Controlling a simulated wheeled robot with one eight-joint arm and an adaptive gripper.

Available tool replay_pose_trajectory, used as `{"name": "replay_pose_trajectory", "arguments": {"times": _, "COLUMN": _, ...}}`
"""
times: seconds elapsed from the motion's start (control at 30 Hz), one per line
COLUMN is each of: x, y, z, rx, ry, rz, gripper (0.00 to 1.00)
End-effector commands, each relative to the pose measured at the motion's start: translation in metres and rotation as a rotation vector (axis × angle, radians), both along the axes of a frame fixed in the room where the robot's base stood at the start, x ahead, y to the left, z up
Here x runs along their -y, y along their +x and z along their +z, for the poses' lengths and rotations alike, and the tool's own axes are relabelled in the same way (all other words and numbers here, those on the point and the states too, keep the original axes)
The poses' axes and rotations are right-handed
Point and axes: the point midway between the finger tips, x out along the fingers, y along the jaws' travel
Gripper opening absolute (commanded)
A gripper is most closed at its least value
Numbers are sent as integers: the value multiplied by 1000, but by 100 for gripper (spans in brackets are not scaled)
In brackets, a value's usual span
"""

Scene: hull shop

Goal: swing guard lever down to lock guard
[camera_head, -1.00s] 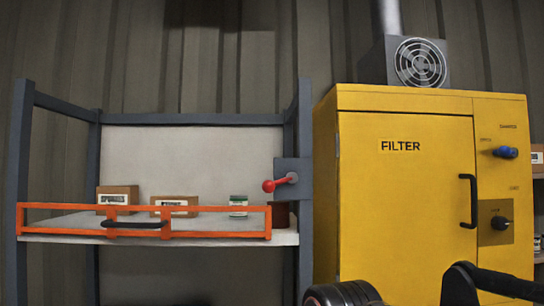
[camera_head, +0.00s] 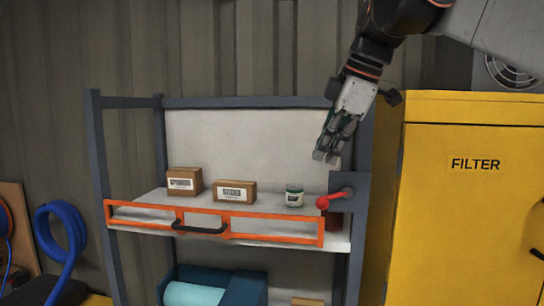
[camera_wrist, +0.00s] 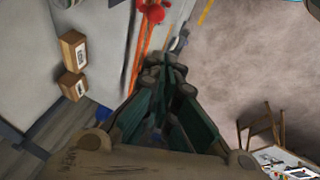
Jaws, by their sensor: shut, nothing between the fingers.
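The guard lever (camera_head: 337,197) has a red ball knob and points left and slightly down from its pivot on a grey plate (camera_head: 360,185) at the shelf's right post. Its red knob also shows at the top of the wrist view (camera_wrist: 153,12). The orange guard (camera_head: 265,214) lies across the shelf front, with a black handle (camera_head: 198,229). My gripper (camera_head: 324,157) is shut and empty, pointing down above the lever knob and apart from it in the head view. In the wrist view its fingertips (camera_wrist: 168,74) are together below the knob.
Two cardboard boxes (camera_head: 184,182) (camera_head: 235,192) and a small jar (camera_head: 294,196) stand on the shelf behind the guard. A yellow filter cabinet (camera_head: 470,220) stands close on the right. A blue bin (camera_head: 240,291) sits lower down. A blue hose (camera_head: 62,240) hangs at left.

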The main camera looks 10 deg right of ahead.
Motion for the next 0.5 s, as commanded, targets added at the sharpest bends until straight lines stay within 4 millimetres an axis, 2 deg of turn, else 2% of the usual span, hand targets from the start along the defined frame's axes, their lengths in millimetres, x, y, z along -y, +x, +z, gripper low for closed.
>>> {"name": "replay_pose_trajectory", "arguments": {"times": 0.03, "x": 0, "y": 3, "z": 20, "rx": 3, "ry": -5, "rz": 32, "gripper": 0}}
{"name": "replay_pose_trajectory", "arguments": {"times": 0.1, "x": 1, "y": 6, "z": 31, "rx": 7, "ry": -11, "rz": 68, "gripper": 0}}
{"name": "replay_pose_trajectory", "arguments": {"times": 0.2, "x": 0, "y": 7, "z": 36, "rx": 9, "ry": -15, "rz": 97, "gripper": 0}}
{"name": "replay_pose_trajectory", "arguments": {"times": 0.33, "x": -2, "y": 10, "z": 29, "rx": 10, "ry": -17, "rz": 103, "gripper": 0}}
{"name": "replay_pose_trajectory", "arguments": {"times": 0.5, "x": -9, "y": 19, "z": 4, "rx": 11, "ry": -16, "rz": 102, "gripper": 0}}
